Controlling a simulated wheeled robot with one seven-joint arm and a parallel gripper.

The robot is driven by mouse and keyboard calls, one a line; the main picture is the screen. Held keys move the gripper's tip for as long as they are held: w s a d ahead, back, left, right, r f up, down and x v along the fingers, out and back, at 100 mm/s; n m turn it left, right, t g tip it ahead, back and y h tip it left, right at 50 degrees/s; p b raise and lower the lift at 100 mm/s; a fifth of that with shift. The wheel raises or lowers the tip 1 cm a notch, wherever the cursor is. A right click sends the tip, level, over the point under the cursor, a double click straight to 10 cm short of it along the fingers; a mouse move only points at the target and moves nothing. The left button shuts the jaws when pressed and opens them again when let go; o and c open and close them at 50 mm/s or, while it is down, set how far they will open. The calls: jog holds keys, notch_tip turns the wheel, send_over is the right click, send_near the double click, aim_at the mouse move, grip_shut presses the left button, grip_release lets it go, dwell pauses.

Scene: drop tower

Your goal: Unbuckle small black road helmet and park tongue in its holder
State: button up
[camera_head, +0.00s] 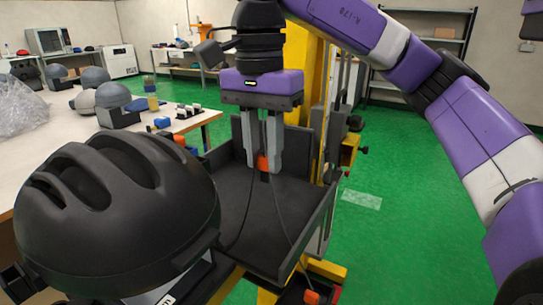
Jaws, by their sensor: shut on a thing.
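The black road helmet (115,215), with long vents, fills the lower left, dome up, on a support mostly hidden beneath it. My gripper (263,162) points down to the right of the helmet, shut on a small orange buckle piece (262,164). Thin dark straps (279,215) run down from this piece, one curving left toward the helmet and one down to the right. A second orange piece (311,297) shows apart from it at the bottom edge. I cannot tell for sure which piece is the tongue or which part is its holder.
A dark open-topped tray (318,225) with raised walls lies below and behind my gripper, against a yellow tower (306,75). A white table (215,115) at the left bears several grey headforms, small blue and orange items and clear plastic wrap (20,105). Green floor is free at the right.

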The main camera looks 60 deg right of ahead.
jog(key=w+d+r+p, duration=0.1)
jog(key=w+r+p, duration=0.4)
jog(key=w, duration=0.1)
jog(key=shift+w+r, duration=0.15)
jog(key=shift+r, duration=0.2)
dwell(0.4)
jog(key=w+a+r+p, duration=0.1)
jog(key=w+a+p, duration=0.1)
jog(key=a, duration=0.3)
jog(key=shift+w, duration=0.9)
dwell(0.4)
jog(key=shift+a+f, duration=0.1)
jog(key=shift+f, duration=0.15)
dwell(0.5)
jog(key=shift+f+b, duration=0.35)
jog(key=shift+b, duration=0.05)
jog(key=shift+s+f+b, duration=0.1)
jog(key=shift+f+b, duration=0.8)
jog(key=shift+f, duration=0.7)
dwell(2.1)
